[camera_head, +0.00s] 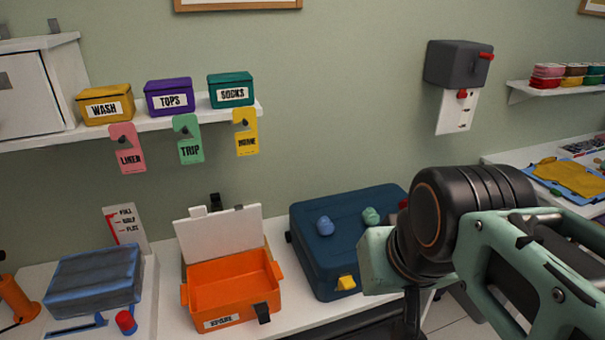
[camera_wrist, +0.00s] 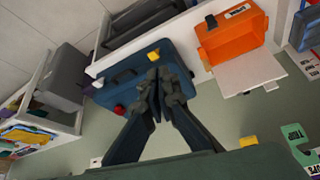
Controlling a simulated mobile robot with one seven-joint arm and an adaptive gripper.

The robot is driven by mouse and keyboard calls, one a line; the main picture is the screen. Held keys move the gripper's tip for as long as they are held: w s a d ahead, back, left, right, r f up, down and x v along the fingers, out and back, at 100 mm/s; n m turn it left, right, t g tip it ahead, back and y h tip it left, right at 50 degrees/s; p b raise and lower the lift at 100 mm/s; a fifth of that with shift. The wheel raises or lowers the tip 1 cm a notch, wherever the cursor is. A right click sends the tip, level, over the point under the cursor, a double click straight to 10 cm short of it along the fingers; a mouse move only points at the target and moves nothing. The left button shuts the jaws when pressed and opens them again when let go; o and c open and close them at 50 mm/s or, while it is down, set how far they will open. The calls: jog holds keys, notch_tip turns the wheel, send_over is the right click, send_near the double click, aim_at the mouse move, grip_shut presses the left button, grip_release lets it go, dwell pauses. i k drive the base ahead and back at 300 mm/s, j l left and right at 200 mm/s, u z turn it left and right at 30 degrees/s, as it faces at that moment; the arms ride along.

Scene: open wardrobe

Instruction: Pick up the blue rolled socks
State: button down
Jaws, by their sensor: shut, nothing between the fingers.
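The blue rolled socks (camera_head: 325,225) are a small light-blue bundle on top of the closed dark blue suitcase (camera_head: 308,262), toward its left side. A green rolled bundle (camera_head: 371,215) sits to their right on the same lid. In the wrist view my gripper (camera_wrist: 159,86) is shut and empty, its fingers pictured across the suitcase (camera_wrist: 125,91). The blue socks cannot be made out there; the fingers cover part of the lid. In the head view my arm covers the suitcase's right side, and the fingertips are not clearly visible.
A red item (camera_head: 403,204) shows at the suitcase's right edge, also in the wrist view (camera_wrist: 119,110). An open orange box (camera_head: 232,291) with a raised white lid stands left of the suitcase. A shelf (camera_head: 190,118) with labelled bins and hanging tags is above.

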aim_at(326, 228)
jog(key=i+j+z, duration=0.2)
jog(key=z, duration=0.3)
jog(key=i+j+z, duration=0.15)
jog(key=j+z, duration=0.35)
jog(key=i+j+z, duration=0.1)
jog(key=j+z, duration=0.35)
jog(key=l, duration=0.1)
